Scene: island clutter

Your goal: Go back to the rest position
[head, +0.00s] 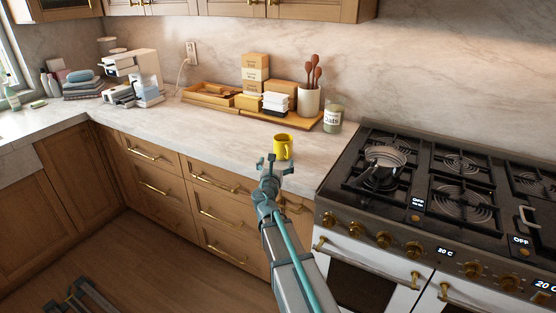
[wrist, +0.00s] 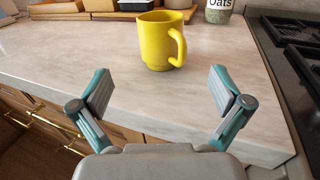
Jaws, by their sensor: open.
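My gripper (head: 270,161) is at the front edge of the marble counter, just in front of a yellow mug (head: 282,146). In the wrist view my gripper (wrist: 163,93) is open, with its two fingers wide apart and nothing between them. The yellow mug (wrist: 157,42) stands upright on the counter beyond the fingertips, with its handle to the right. The fingers appear apart from the mug.
The stove (head: 450,190) with a pan (head: 384,160) is to the right. Behind the mug are a wooden tray (head: 213,96), stacked boxes, a utensil crock (head: 308,100) and an oats jar (head: 333,119). The counter (head: 190,128) left of the mug is clear.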

